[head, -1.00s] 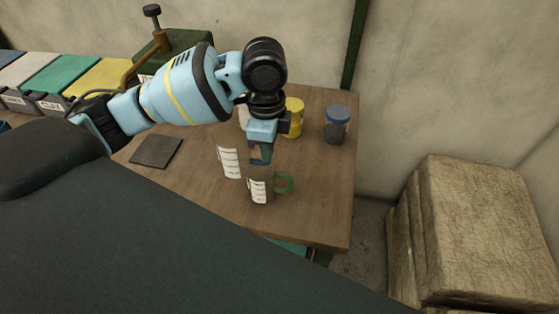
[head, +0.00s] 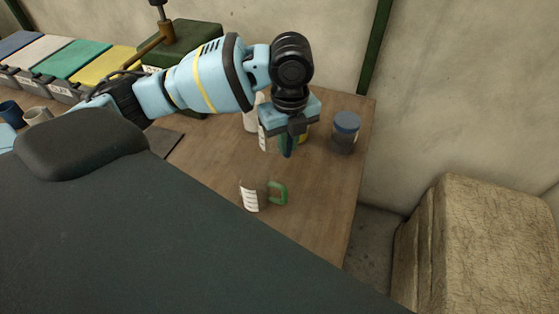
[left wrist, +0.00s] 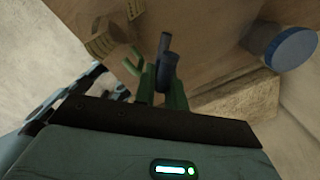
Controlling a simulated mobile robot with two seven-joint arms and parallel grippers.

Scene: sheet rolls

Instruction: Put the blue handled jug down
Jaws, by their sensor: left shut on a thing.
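My left gripper (head: 289,132) is shut on the handle of the blue handled jug (head: 262,138), over the back right part of the table. The jug is clear, with a white scale strip, and is partly hidden by the gripper. In the left wrist view its dark blue handle (left wrist: 167,68) sits between the green fingers of the left gripper (left wrist: 164,82). I cannot tell whether its base touches the table. A clear jug with a green handle (head: 278,194) stands nearer the front. My right gripper is not in view.
A blue-lidded jar (head: 344,131) stands right of the gripper on the wooden table (head: 215,165). Lidded bins (head: 75,60) line the left. Bare table lies around the green handled jug.

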